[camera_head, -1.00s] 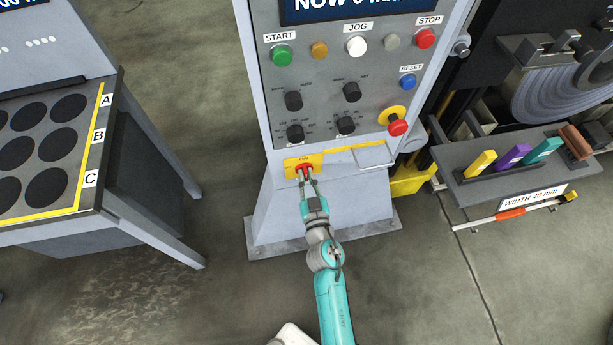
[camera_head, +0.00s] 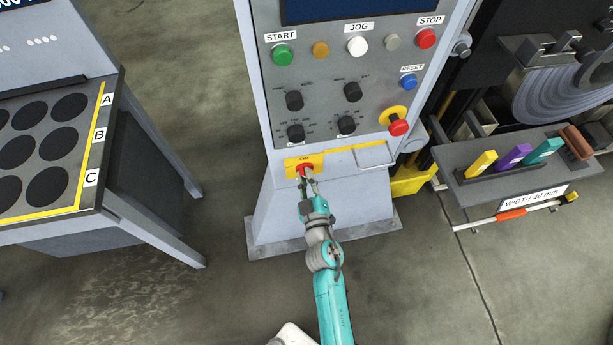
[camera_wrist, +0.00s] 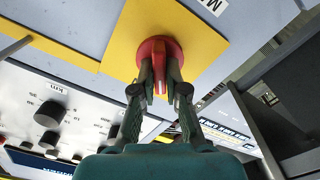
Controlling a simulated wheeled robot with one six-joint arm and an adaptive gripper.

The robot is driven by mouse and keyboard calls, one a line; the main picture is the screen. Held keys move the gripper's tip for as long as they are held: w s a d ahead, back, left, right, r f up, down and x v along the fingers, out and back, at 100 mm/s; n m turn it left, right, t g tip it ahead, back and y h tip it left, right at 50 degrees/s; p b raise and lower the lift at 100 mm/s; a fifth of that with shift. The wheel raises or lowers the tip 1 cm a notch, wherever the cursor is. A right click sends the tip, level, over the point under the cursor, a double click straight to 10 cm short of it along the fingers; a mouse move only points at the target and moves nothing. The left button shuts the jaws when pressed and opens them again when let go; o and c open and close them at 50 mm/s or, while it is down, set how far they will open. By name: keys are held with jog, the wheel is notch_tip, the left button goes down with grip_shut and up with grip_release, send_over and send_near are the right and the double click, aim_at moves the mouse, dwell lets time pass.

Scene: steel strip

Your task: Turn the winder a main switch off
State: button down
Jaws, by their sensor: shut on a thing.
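The main switch (camera_head: 305,171) is a red rotary handle on a yellow plate (camera_head: 290,163), low on the front of the grey control cabinet. In the wrist view the red switch (camera_wrist: 158,52) sits on its yellow plate (camera_wrist: 122,50), and its grip bar lies between my fingers. My gripper (camera_head: 308,180) is shut on the red handle; its two dark fingers also show in the wrist view (camera_wrist: 160,80), one on each side of the bar. The lettering on the plate is too small to read. The display (camera_head: 335,8) at the cabinet's top is blank dark blue.
A table with round dark spots (camera_head: 105,130) stands left, a tool shelf (camera_head: 470,185) right. Floor between is clear.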

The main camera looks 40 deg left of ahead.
jog(key=n, duration=1.1)
jog(key=shift+f, duration=0.25)
dwell(0.4)
jog(key=c, duration=1.2)
grip_release()
jog(key=shift+s, duration=0.1)
jog(key=v, duration=1.1)
jog(key=shift+s+d, duration=0.3)
